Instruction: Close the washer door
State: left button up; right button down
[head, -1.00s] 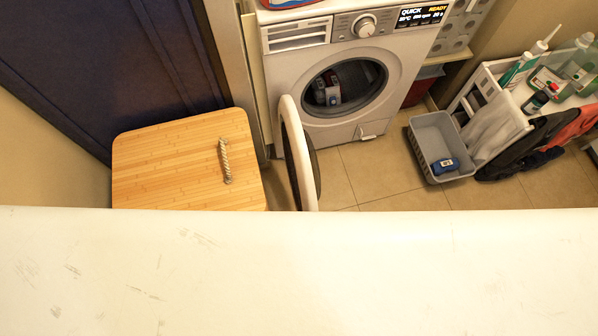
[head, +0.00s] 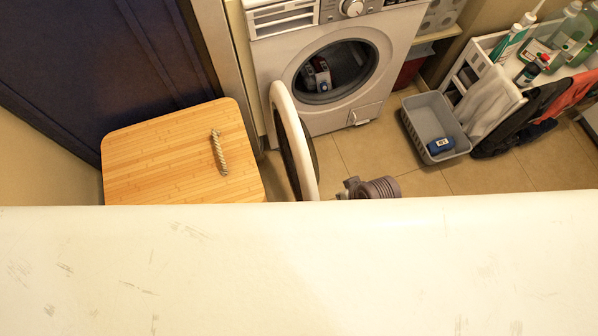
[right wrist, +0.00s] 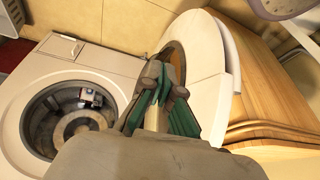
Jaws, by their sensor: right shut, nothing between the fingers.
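The white washer (head: 340,112) stands at the back, with its round opening uncovered and items inside the drum. Its round door (head: 292,140) stands wide open on the left side, seen nearly edge-on, its lower end hidden by a pale surface in front. Part of my right arm (head: 377,188) shows just right of the door's lower end. In the right wrist view my right gripper (right wrist: 163,88) is shut and empty, in front of the door (right wrist: 206,75); I cannot tell if they touch. The washer (right wrist: 100,70) is at left there. My left gripper is not in view.
A wooden-lidded hamper (head: 165,155) with a rope handle stands left of the door. A grey basket (head: 437,125) with a blue item sits on the floor at right, beside a white rack (head: 490,85) with bottles and clothes. Tiled floor (head: 360,150) before the washer is clear.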

jog(key=w+a+r+n+y, duration=0.15)
jog(key=a+r, duration=0.25)
jog(key=r, duration=0.5)
notch_tip(320, 180, up, 6)
jog(key=n+y, duration=0.2)
jog(key=n, duration=0.4)
send_over(299, 172)
jog(key=a, duration=0.1)
jog(key=a+r+n+g+b, duration=0.1)
jog(key=a+r+n+g, duration=0.15)
jog(key=n, duration=0.25)
jog(key=s+d+r+n+g+h, duration=0.1)
jog(key=d+r+n+g+h, duration=0.15)
jog(key=n, duration=0.35)
jog(key=f, duration=0.7)
jog(key=d+f, duration=0.1)
jog(key=f, duration=0.2)
jog(key=shift+f, duration=0.3)
jog(key=shift+d, duration=0.1)
